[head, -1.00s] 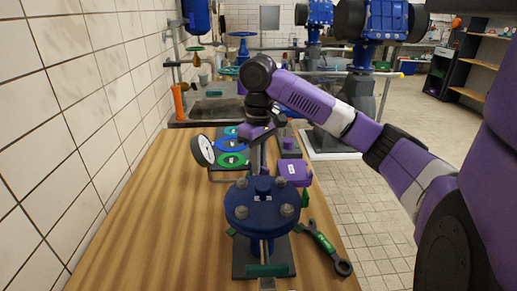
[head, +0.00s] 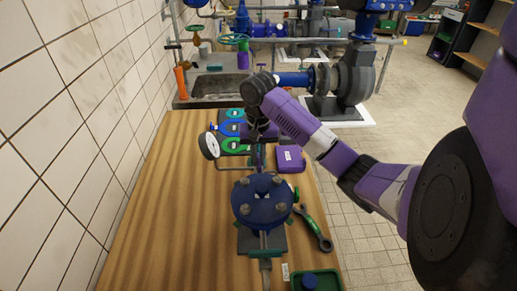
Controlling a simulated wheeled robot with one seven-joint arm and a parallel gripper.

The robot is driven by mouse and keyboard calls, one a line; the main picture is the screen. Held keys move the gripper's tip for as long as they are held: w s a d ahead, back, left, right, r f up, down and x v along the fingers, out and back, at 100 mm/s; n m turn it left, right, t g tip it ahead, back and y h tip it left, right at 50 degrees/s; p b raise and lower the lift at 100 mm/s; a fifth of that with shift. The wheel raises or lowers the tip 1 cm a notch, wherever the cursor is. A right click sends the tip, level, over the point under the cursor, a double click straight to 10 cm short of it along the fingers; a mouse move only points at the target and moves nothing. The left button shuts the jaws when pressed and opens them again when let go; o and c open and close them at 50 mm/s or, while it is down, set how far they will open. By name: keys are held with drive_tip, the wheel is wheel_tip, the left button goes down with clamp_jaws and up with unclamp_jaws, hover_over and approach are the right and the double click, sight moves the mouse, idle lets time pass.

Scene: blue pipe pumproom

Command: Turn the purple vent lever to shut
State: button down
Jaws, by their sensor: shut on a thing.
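My gripper (head: 260,138) points down behind the blue bolted flange (head: 262,205), at the pipework that carries a round white gauge (head: 209,146). It is small and dark here, and my wrist covers much of it. The exact grip and the lever's angle are hard to tell.
A purple labelled case (head: 290,159) lies right of the gripper. A green-handled wrench (head: 318,232) and a dark green tray (head: 316,281) are at the table's right edge. The wooden table (head: 160,220) is clear at left.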

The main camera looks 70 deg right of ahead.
sight(259, 160)
drive_tip(key=shift+m+p, duration=0.4)
drive_tip(key=shift+m, duration=0.1)
drive_tip(key=c, duration=1.5)
unclamp_jaws()
drive_tip(key=shift+r, duration=0.1)
drive_tip(key=shift+r, duration=3.75)
